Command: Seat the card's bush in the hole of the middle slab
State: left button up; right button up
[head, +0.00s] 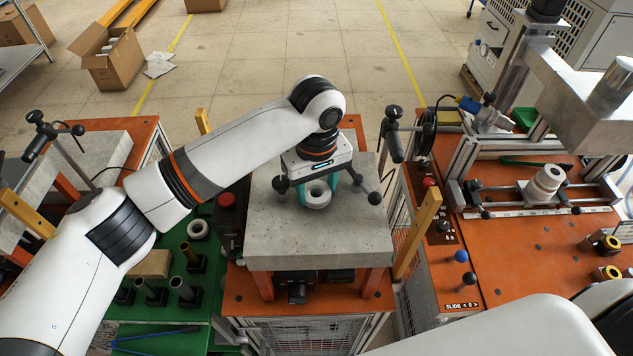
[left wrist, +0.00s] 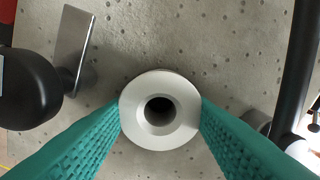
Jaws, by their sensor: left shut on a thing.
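A pale grey-white bush (head: 317,195) with a round bore is between the teal fingers of my left gripper (head: 319,187), over the middle slab (head: 290,240). In the left wrist view the fingers of the left gripper (left wrist: 160,112) are shut on opposite sides of the bush (left wrist: 160,82), and its bore faces the camera. The pitted grey slab (left wrist: 200,40) lies behind it. The hole is not seen; the bush hides the slab below it, and I cannot tell whether it is in the hole or above it. My right gripper is out of view.
Black-knobbed clamps flank the slab, one at its right (head: 392,140). A green bench (head: 160,330) at left holds a white ring (head: 198,229) and several posts in black bases. Another bush (head: 547,180) sits on the orange machine table (head: 520,260) at right. A red button (head: 227,200) stands left of the slab.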

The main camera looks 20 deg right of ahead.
pick_arm(q)
jog(key=o, duration=1.2)
jog(key=shift+c, duration=0.2)
notch_tip(320, 180, up, 12)
jog(key=b, duration=0.2)
jog(key=shift+f, duration=0.1)
